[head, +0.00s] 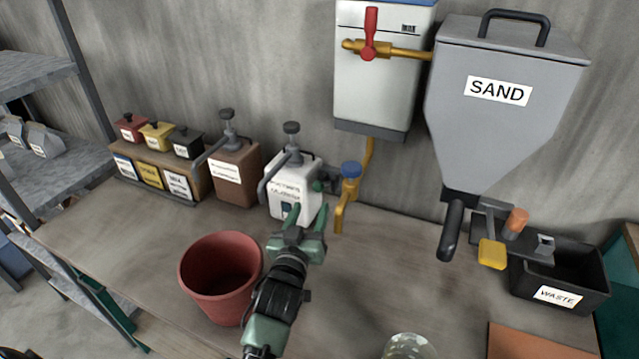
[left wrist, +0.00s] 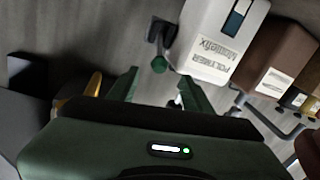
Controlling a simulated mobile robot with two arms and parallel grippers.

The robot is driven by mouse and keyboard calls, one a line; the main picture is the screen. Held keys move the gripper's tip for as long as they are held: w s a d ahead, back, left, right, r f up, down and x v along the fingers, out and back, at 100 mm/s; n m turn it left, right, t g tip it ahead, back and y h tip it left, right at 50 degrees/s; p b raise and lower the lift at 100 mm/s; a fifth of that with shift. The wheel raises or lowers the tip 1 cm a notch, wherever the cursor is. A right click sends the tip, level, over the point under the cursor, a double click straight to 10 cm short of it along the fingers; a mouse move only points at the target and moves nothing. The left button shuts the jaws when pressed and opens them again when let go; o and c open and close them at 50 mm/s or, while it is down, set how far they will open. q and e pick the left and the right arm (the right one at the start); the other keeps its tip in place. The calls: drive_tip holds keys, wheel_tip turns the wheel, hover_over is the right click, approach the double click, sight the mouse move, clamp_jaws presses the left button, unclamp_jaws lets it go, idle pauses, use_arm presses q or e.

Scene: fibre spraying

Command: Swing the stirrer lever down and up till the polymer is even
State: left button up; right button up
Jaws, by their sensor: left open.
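The white polymer container (head: 296,183) stands at the back of the bench, with a dark pump on top. The stirrer lever (head: 322,186) with its dark green knob is on the container's right side and is small in the head view. In the left wrist view the round green knob (left wrist: 159,65) shows on a dark mount beside the white container (left wrist: 217,42). My left gripper (head: 306,219) is open, in front of the container. In the left wrist view its fingers (left wrist: 156,88) are apart, with the knob ahead between them and no clear contact. The polymer inside is hidden. My right gripper is not in view.
A red bucket (head: 220,279) stands left of my left arm. A brown dispenser (head: 235,176) is left of the container. A yellow pipe with a blue-capped tap (head: 350,172) is close on the right. The sand hopper (head: 505,100) and waste bin (head: 558,275) are farther right.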

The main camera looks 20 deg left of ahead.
sight(317, 191)
use_arm(q)
drive_tip(key=w, duration=0.1)
drive_tip(key=w+p, duration=0.1)
drive_tip(key=w, duration=0.2)
drive_tip(key=shift+w+a+r, duration=0.15)
drive_tip(key=shift+a+r, duration=0.2)
drive_tip(key=shift+r, duration=0.05)
drive_tip(key=shift+w+a+f+p, duration=0.1)
drive_tip(key=shift+w+p, duration=0.1)
drive_tip(key=shift+w, duration=0.3)
drive_tip(key=shift+w+a+f+p, duration=0.1)
drive_tip(key=shift+w+p, duration=0.05)
drive_tip(key=shift+w, duration=0.6)
clamp_jaws()
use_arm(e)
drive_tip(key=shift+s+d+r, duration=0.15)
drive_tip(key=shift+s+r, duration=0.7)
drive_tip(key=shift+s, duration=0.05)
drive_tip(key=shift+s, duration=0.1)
